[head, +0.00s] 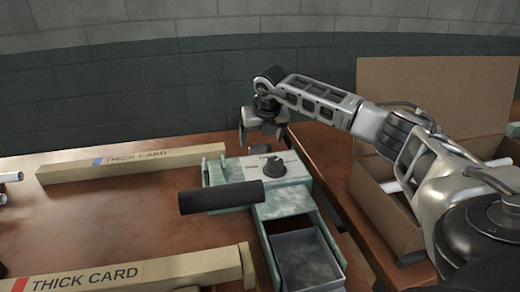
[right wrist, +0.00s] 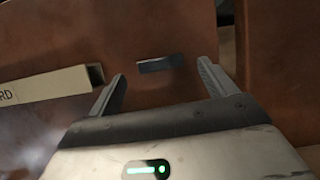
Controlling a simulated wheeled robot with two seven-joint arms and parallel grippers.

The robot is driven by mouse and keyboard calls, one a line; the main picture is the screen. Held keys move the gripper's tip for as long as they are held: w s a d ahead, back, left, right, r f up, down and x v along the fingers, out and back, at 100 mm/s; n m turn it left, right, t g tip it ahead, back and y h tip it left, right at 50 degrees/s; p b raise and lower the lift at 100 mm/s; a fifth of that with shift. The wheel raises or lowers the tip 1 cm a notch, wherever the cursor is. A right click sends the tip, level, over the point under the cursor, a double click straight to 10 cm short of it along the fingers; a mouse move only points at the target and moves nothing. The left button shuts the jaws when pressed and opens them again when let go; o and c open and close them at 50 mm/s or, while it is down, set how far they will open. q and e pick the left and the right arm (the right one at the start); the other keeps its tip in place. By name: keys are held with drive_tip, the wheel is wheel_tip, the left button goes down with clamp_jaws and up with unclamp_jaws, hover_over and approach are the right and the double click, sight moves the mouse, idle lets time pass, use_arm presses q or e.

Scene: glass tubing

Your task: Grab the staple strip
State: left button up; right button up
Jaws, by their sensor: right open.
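A small dark grey bar, apparently the staple strip (right wrist: 160,63), lies on the brown table in the right wrist view. My right gripper (right wrist: 161,72) is open. Its two fingers point towards the strip, one on each side of it in the picture, and nothing is between them in their grip. In the head view the right gripper (head: 261,138) hangs at the back of the green and white device with a knob (head: 262,168). The strip cannot be made out in the head view.
A long beam labelled THICK CARD (head: 130,163) lies at the back left, and another (head: 130,274) at the front. The device has a black handle (head: 222,197) and an open drawer (head: 306,262). An open cardboard box (head: 385,215) stands at the right.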

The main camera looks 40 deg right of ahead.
sight(260, 146)
drive_tip(key=x, duration=0.3)
drive_tip(key=shift+f, duration=0.1)
drive_tip(key=c, duration=1.1)
